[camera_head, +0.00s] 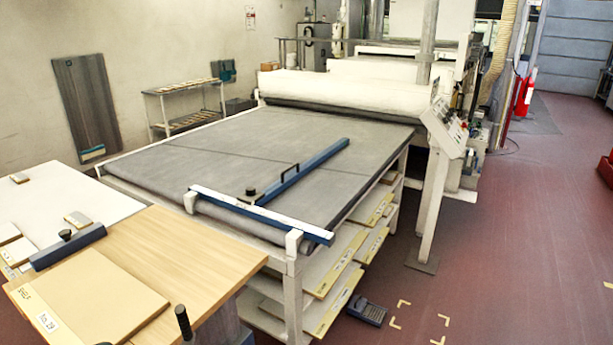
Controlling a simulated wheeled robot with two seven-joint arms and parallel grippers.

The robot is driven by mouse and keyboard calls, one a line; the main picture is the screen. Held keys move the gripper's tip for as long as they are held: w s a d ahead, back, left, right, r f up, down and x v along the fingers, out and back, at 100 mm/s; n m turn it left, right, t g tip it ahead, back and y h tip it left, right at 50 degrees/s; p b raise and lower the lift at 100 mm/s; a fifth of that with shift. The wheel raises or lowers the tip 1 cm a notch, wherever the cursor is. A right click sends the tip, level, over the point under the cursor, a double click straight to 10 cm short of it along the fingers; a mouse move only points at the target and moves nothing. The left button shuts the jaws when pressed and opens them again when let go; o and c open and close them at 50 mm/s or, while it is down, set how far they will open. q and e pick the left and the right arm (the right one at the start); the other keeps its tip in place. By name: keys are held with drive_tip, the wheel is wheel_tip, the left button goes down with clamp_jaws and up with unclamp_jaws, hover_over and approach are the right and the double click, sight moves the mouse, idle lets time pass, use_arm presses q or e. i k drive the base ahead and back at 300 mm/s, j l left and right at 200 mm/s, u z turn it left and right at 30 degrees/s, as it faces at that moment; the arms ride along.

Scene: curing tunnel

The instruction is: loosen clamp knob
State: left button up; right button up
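A long blue bar (303,172) with a black handle (289,172) lies across the grey bed of the large machine. A black knob (250,192) stands at its near end, close to the white and blue rail (262,213) on the bed's front edge. A second, shorter dark blue bar (80,245) lies on the work table at left, with a black knob (66,235) on top. I cannot tell whether either knob is tight or loose. Neither of my grippers is in view.
The wooden table (165,245) holds a tan board (90,290) and small blocks. A black upright handle (184,322) shows at the bottom edge. A control panel (445,127) stands on a post at right. Boards fill the shelves under the bed.

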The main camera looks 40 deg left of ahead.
sight(250, 190)
drive_tip(key=i+u, duration=0.15)
drive_tip(key=i, duration=0.3)
drive_tip(key=i+l+u, duration=0.15)
drive_tip(key=i, duration=0.35)
drive_tip(key=i+l+u, duration=0.15)
drive_tip(key=i, duration=0.3)
drive_tip(key=i+l+u, duration=0.25)
drive_tip(key=i+u, duration=0.2)
drive_tip(key=i+l+u, duration=0.3)
drive_tip(key=u, duration=0.2)
drive_tip(key=i+l+u, duration=0.25)
drive_tip(key=l+u, duration=0.2)
drive_tip(key=i+l+u, duration=0.15)
drive_tip(key=l+u, duration=0.3)
drive_tip(key=l, duration=0.25)
